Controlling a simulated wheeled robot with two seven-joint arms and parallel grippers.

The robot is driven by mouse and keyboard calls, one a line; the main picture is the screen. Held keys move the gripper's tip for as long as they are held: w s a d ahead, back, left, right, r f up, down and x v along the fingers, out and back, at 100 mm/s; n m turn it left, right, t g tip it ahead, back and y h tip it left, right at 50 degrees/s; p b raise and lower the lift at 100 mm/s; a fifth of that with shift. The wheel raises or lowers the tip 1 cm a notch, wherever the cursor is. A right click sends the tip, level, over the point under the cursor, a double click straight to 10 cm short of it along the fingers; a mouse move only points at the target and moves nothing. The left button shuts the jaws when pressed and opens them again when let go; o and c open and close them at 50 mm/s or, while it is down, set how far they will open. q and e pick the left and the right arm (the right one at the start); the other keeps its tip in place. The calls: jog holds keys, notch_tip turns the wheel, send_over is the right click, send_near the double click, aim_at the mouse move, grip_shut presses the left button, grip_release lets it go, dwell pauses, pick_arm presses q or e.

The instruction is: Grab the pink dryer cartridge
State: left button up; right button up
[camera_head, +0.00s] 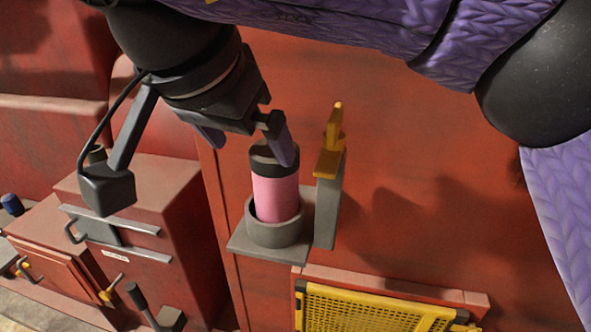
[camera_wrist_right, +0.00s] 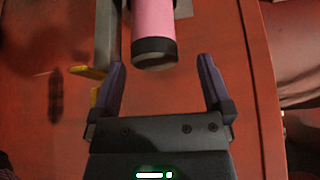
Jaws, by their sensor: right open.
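The pink dryer cartridge (camera_head: 275,195) stands upright in a grey round cup (camera_head: 273,232) on a bracket fixed to the red wall. Its black top cap (camera_head: 270,158) sticks up, and its lower end is hidden in the cup. My right gripper (camera_head: 246,143) is at the cap, with one finger overlapping the cap's right side in the head view. In the right wrist view the gripper (camera_wrist_right: 162,66) is open, and the cartridge (camera_wrist_right: 153,18) has its black cap end between and just beyond the fingertips. Whether a finger touches it I cannot tell. My left gripper is not in view.
A yellow lever (camera_head: 331,145) on a grey upright stands close to the cartridge's right. A yellow mesh panel (camera_head: 375,308) is below. Red boxes with handles (camera_head: 150,235) stand at the left. The red wall (camera_head: 420,200) is bare right of the lever.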

aim_at(275, 169)
jog(key=p+x, duration=0.1)
jog(key=x, duration=0.2)
jog(key=d+p+x, duration=0.1)
jog(key=p+x, duration=0.1)
jog(key=x, duration=0.1)
jog(key=shift+w+f, duration=0.1)
jog(key=shift+w, duration=0.2)
jog(key=shift+d+f, duration=0.1)
jog(key=shift+f, duration=0.05)
jog(key=shift+s, duration=0.1)
jog(key=shift+c, duration=0.5)
grip_shut()
